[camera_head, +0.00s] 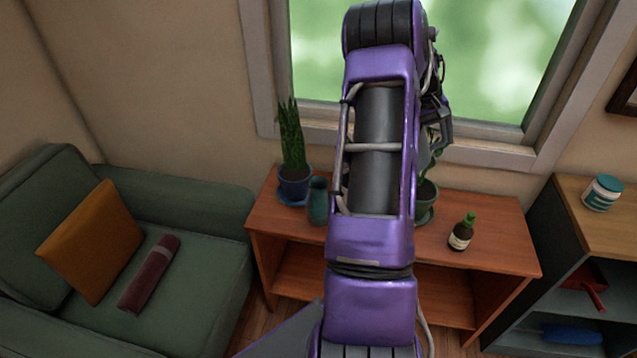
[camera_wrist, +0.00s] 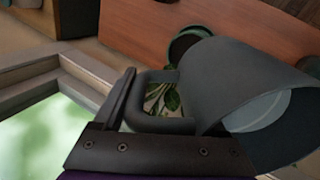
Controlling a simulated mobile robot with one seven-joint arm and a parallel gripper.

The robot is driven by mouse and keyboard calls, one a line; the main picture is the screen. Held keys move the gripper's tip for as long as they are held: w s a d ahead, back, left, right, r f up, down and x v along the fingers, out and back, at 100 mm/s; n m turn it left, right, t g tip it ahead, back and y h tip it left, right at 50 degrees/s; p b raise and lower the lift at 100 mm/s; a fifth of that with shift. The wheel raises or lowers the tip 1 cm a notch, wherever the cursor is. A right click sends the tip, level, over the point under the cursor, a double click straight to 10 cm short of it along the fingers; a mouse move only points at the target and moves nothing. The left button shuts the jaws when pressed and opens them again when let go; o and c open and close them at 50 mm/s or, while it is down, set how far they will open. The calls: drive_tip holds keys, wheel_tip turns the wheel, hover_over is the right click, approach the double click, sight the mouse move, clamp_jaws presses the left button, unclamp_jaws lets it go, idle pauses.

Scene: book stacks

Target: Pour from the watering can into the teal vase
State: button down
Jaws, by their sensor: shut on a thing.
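The teal vase (camera_head: 317,201) stands upright on the left part of the wooden table (camera_head: 495,236), beside a potted plant. The dark grey watering can (camera_wrist: 232,72) fills the right of the wrist view, with a pale round surface showing inside its opening. My gripper (camera_wrist: 128,88) is shut on the can's handle at its left side. In the head view my purple arm hides most of the gripper and the can. I cannot make out the vase for sure in the wrist view.
A snake plant in a blue pot (camera_head: 294,183) stands left of the vase. A green pot (camera_head: 426,203) with a plant is partly behind my arm. A brown bottle (camera_head: 461,233) stands on the table's right. The window (camera_head: 490,60) is behind the table, a green sofa (camera_head: 185,262) left.

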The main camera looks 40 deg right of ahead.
drive_tip(key=shift+w+a+r+g+h, duration=0.4)
drive_tip(key=shift+a+r+h, duration=0.05)
drive_tip(key=shift+a+h, duration=0.15)
idle(1.5)
drive_tip(key=shift+g+h, duration=0.4)
drive_tip(key=shift+w+a+f+b, duration=0.15)
drive_tip(key=shift+a+f+b, duration=0.1)
drive_tip(key=shift+f, duration=0.35)
drive_tip(key=shift+w+a+f+b, duration=0.15)
drive_tip(key=shift+w+f+b, duration=0.1)
drive_tip(key=shift+f, duration=0.4)
drive_tip(key=shift+w+a+f+b, duration=0.1)
drive_tip(key=shift+a+f+b, duration=0.15)
drive_tip(key=shift+f, duration=0.35)
idle(3.7)
